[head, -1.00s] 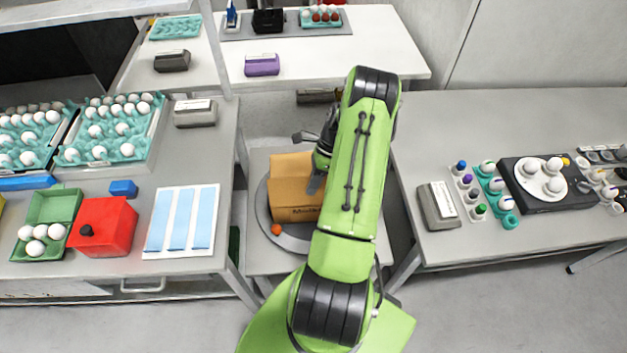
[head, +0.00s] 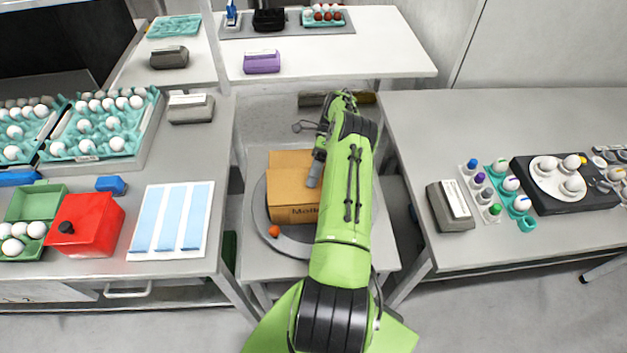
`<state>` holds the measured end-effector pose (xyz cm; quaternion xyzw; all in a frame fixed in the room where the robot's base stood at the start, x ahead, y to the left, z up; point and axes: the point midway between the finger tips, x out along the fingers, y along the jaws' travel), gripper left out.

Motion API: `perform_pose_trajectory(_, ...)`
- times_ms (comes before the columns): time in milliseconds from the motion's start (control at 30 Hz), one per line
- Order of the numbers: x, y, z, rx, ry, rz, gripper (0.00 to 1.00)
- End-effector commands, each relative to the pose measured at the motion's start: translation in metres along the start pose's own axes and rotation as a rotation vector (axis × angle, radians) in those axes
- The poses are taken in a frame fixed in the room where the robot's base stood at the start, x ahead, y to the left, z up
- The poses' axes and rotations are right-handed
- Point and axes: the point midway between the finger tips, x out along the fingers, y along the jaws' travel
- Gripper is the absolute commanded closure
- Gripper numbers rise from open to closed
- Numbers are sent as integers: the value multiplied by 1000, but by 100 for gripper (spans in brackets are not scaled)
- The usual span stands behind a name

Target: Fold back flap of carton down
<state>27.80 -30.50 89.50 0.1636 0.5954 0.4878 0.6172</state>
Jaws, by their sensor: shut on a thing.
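The carton (head: 293,206) is a brown cardboard box on a grey round plate (head: 259,222) on the low table in the middle. Printed letters show on its near side. A cardboard flap (head: 290,159) shows at its back edge. My gripper (head: 315,176) is at the right part of the carton, over its top, and is shut. My green arm covers the carton's right side, and I cannot see clearly what lies between the fingertips.
An orange ball-like thing (head: 274,231) sits on the plate at the carton's near left. The left table holds egg trays (head: 141,142), a red box (head: 92,232) and a white sheet with blue strips (head: 153,196). A grey device (head: 446,214) stands on the right table.

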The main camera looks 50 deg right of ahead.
Motion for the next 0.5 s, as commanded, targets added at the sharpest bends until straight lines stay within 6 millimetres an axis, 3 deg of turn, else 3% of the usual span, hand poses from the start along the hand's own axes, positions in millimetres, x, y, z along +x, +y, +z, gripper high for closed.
perform_pose_trajectory(333,0,0,0,1,0,2,100)
perform_pose_trajectory(400,0,0,0,1,0,2,85)
perform_pose_trajectory(500,0,0,0,0,0,2,71)
